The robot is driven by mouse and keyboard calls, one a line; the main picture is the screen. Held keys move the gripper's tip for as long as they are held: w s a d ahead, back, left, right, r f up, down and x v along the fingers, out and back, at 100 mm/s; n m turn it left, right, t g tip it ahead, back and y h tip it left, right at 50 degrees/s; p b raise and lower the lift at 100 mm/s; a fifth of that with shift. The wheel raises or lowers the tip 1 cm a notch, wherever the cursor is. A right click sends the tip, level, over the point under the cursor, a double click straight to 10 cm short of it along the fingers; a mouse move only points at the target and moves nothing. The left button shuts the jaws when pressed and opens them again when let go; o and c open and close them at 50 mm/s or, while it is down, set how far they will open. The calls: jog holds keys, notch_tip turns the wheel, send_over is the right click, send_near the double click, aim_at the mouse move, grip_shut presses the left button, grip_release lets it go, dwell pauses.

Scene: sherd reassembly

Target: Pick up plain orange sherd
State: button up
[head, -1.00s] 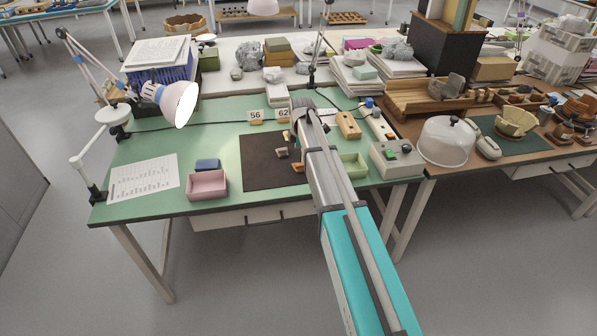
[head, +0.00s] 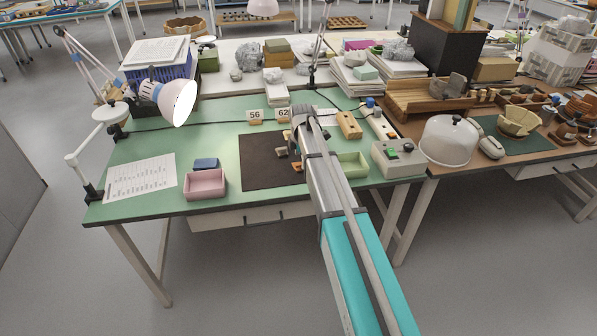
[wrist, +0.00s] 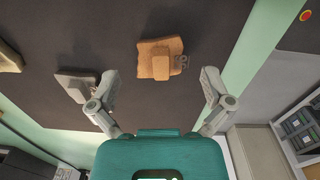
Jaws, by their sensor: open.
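An orange sherd (wrist: 153,58) with a small raised block on it lies on the dark mat in the wrist view. A dark patterned patch shows at its right edge; I cannot tell what it is. My gripper (wrist: 157,92) is open and empty, with the sherd ahead of and between its spread fingertips, not touching them. A grey sherd (wrist: 75,85) lies beside the left finger, which partly overlaps it. A beige sherd (wrist: 8,58) is cut by the left edge. In the head view my arm hides much of the gripper and some sherds.
The dark mat (head: 258,172) lies on the green table, with a pink tray (head: 206,184) to its left and a green tray (head: 353,164) to its right. A grey box with buttons (head: 398,158) stands further right. Number cards (head: 255,115) stand behind the mat.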

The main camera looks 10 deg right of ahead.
jog(key=shift+f+b, duration=0.75)
jog(key=shift+f, duration=0.3)
jog(key=c, duration=1.2)
jog(key=shift+o, duration=0.2)
jog(key=shift+r, duration=0.2)
notch_tip(320, 180, up, 2)
jog(key=shift+r+p, duration=0.1)
jog(key=shift+p, duration=1.15)
jog(key=s+r+p, duration=1)
jog(key=s, duration=0.4)
jog(key=shift+r+p, duration=0.2)
jog(key=shift+p, duration=0.1)
